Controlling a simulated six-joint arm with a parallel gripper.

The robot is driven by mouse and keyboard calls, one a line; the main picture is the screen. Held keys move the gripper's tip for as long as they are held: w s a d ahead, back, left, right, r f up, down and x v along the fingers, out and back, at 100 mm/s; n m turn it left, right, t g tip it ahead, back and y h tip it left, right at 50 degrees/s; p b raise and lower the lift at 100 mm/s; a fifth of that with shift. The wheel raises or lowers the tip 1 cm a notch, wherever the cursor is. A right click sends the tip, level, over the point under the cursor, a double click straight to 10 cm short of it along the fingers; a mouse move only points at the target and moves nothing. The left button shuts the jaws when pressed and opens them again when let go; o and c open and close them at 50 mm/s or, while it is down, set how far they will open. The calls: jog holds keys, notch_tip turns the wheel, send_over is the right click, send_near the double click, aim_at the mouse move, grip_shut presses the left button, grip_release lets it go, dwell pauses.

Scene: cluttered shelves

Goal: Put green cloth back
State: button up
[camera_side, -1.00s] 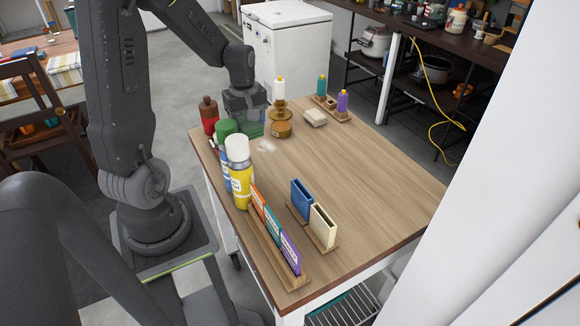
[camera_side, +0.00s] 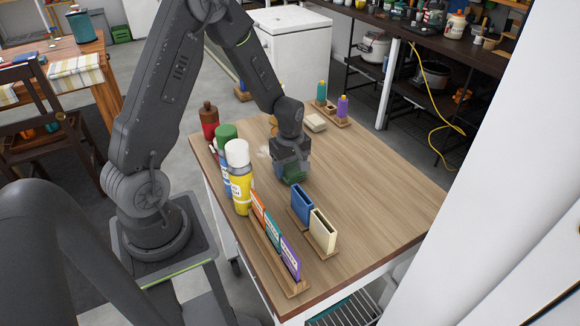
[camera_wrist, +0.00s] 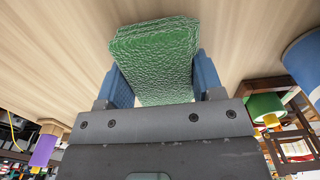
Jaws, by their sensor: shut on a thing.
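The green cloth (camera_wrist: 155,55) is a folded, textured pad held between the two blue fingers of my gripper (camera_wrist: 160,82) in the wrist view. My gripper (camera_side: 292,172) is shut on it. In the side view the green cloth (camera_side: 295,179) shows under the gripper, low over the middle-left of the wooden table (camera_side: 360,190). I cannot tell whether it touches the table top. A pale smudge (camera_side: 263,152) lies on the table just behind and left of the gripper.
A yellow spray can (camera_side: 240,185), a green-capped can (camera_side: 226,133) and a red bottle (camera_side: 208,121) stand left of my gripper. A wooden rack with blue (camera_side: 302,203) and cream (camera_side: 323,230) holders stands in front. A light block (camera_side: 316,122) lies behind. The table's right side is clear.

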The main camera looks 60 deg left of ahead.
aim_at(290, 165)
jog(key=shift+f, duration=0.35)
jog(key=o, duration=1)
notch_tip(290, 165, up, 12)
jog(key=shift+s+d+r+m+t, duration=0.95)
jog(key=shift+s+d+r+m, duration=1.55)
jog(key=shift+m, duration=0.5)
jog(key=shift+s+d+r+m+t, duration=0.9)
jog(key=shift+s+d+r+m, duration=1.6)
jog(key=shift+m, duration=0.5)
jog(key=shift+s+d+r+m+t, duration=0.95)
jog(key=shift+s+d+r+m, duration=1.55)
jog(key=shift+m, duration=0.5)
jog(key=shift+s+a+f, duration=0.1)
jog(key=shift+f, duration=0.05)
